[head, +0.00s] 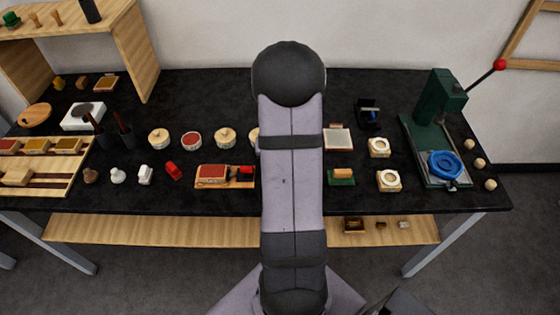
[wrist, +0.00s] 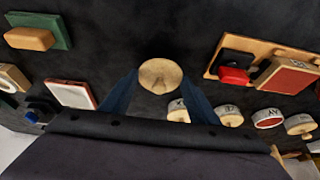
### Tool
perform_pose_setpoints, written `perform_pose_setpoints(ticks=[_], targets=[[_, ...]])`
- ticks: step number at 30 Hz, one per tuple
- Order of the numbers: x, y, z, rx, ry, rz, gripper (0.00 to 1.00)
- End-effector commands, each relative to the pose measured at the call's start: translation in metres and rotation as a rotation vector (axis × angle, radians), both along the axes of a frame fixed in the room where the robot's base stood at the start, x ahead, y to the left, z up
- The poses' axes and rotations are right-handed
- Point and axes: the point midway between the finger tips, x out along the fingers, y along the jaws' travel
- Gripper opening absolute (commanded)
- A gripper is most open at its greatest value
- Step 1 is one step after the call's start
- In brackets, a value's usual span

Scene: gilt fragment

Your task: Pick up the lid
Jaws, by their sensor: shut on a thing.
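In the wrist view, a round pale wooden lid (wrist: 160,75) sits between the tips of my gripper (wrist: 162,79), which is shut on it by its sides. The blue-grey fingers reach either side of it. Whether the lid touches the table or hangs just above it I cannot tell. In the head view, my arm hides the gripper and the lid. An open round tin with a red inside (head: 191,140) stands on the table left of my arm. It also shows in the wrist view (wrist: 268,118).
Wood-topped tins (head: 158,138) (head: 225,137) flank the open tin; another is partly behind my arm. A tray with a red pad (head: 212,173) lies in front. Right are a yellow block on a green base (head: 342,176) and a green press (head: 436,125). Dark table (wrist: 120,40) surrounds the lid.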

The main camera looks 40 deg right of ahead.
Motion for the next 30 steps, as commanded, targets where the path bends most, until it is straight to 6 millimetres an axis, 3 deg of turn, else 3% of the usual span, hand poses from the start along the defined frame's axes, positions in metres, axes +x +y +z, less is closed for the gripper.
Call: perform_pose_setpoints(ticks=[3, 12, 23, 26, 30], targets=[[0.001, -0.001, 0.027, -0.003, -0.003, -0.001, 0.34], [0.001, -0.001, 0.064, -0.004, -0.004, 0.0, 0.34], [0.005, 0.0, 0.076, 0.0, 0.001, 0.01, 0.34], [0.016, 0.0, 0.077, 0.0, 0.003, 0.035, 0.34], [0.047, 0.0, 0.08, -0.003, 0.007, 0.1, 0.34]])
